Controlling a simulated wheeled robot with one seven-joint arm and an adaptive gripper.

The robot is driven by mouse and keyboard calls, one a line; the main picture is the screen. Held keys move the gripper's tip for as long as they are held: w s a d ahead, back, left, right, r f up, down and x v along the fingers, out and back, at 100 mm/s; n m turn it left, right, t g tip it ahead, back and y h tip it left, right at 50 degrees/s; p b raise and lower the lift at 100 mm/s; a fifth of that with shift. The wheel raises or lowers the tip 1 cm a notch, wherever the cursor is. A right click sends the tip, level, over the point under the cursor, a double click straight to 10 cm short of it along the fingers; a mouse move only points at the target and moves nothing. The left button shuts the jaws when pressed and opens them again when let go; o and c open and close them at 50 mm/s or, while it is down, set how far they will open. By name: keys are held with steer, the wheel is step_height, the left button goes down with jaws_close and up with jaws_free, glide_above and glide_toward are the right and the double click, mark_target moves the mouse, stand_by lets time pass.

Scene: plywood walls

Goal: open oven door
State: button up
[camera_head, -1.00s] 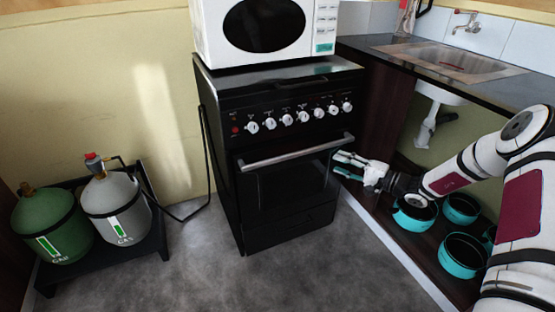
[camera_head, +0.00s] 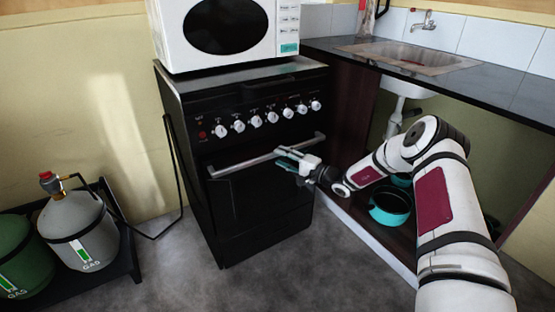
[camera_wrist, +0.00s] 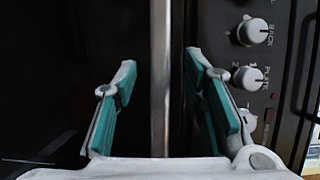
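The black oven (camera_head: 245,115) stands against the wall, and its door (camera_head: 262,198) looks shut. A silver bar handle (camera_head: 237,165) runs across the top of the door. My gripper (camera_head: 283,158) is at the right half of the handle. In the wrist view the handle (camera_wrist: 160,80) runs upright between the teal-padded fingers of my gripper (camera_wrist: 160,100). The fingers are open, with a visible gap on each side of the bar. The wrist view does not clearly show how far the fingertips reach past the bar.
A white microwave (camera_head: 220,30) sits on the oven. White knobs (camera_head: 256,121) line the panel above the handle. Gas bottles (camera_head: 80,230) stand at the left. A counter with a sink (camera_head: 410,57) and a teal pot (camera_head: 390,207) are at the right. Floor before the oven is clear.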

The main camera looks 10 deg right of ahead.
steer(key=shift+x, duration=1.25)
jaws_close()
steer(key=shift+s, duration=0.1)
